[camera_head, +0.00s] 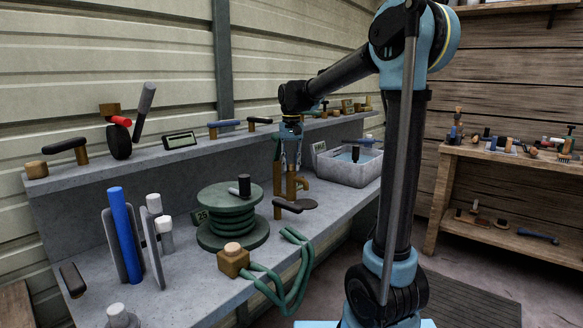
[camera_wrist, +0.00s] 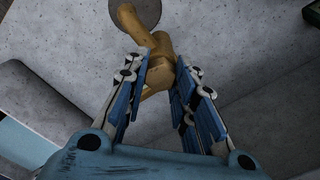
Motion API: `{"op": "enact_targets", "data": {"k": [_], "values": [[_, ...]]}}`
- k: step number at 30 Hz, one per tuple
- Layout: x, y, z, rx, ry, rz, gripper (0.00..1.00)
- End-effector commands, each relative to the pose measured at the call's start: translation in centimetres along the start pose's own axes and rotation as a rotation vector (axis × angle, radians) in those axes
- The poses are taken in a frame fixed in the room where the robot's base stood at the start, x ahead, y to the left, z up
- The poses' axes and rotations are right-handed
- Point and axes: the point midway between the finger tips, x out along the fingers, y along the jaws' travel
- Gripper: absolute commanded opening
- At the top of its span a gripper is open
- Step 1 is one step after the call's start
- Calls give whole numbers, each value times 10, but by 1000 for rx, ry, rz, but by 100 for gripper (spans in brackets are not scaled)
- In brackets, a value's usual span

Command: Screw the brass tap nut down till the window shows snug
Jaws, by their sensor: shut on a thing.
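The finger contact is partly hidden.
The basin of water (camera_head: 368,170) is close on the tap's right. A green hose reel (camera_head: 232,225) stands to its left, and loops of green hose (camera_head: 290,270) hang at the front edge. The shelf behind holds several tools.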

Motion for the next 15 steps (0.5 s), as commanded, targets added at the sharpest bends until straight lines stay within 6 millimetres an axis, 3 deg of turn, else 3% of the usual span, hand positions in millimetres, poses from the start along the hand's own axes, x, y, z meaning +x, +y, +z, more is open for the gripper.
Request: {"op": "enact_targets", "data": {"k": [5,6,7,15], "values": [[2,2,-1,1,2,4,0],[2,2,-1,0,2,4,32],[2,2,-1,0,2,4,37],[2,1,-1,0,2,3,37]]}}
